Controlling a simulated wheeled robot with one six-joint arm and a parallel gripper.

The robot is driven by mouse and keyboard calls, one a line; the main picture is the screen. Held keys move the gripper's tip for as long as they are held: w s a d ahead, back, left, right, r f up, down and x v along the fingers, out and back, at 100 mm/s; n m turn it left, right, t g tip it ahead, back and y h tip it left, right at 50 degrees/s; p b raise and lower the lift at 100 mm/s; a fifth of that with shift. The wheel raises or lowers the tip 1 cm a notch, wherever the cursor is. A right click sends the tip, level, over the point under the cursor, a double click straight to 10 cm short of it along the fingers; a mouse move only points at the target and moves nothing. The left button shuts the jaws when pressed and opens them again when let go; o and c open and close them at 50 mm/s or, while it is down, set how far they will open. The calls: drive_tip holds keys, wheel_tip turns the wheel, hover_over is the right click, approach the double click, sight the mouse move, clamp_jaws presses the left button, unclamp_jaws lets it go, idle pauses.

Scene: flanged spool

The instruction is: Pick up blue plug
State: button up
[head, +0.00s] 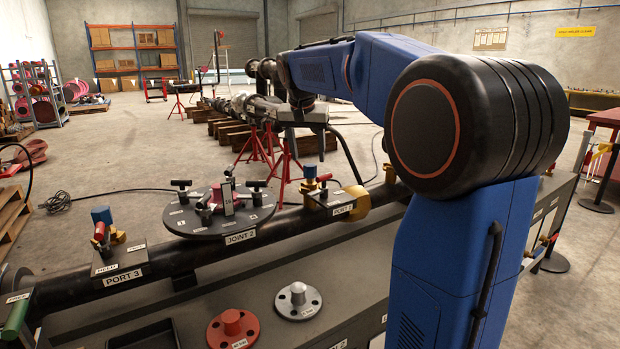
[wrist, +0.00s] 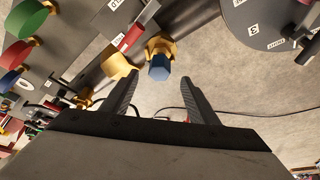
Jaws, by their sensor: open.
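A blue hexagonal plug (wrist: 159,68) sits in a brass fitting (wrist: 160,47) at PORT 2 on the dark pipe. In the head view this blue plug (head: 310,171) stands upright beside a red-handled valve (head: 325,179). A second blue plug (head: 102,214) stands at PORT 3, at left. My gripper (wrist: 160,80) is open and empty. In the wrist view the PORT 2 plug appears between its fingertips, seemingly beyond them.
A round JOINT 2 flange (head: 206,219) with black handles lies left of PORT 2. A yellow round part (head: 355,203) projects close to the right of the plug. Red (head: 232,328) and grey (head: 298,300) flanged parts lie on the bench. A black hose runs behind.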

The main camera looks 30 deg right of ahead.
sight(310, 165)
drive_tip(key=shift+x, duration=2.8)
drive_tip(key=c, duration=1.3)
drive_tip(key=shift+r, duration=0.1)
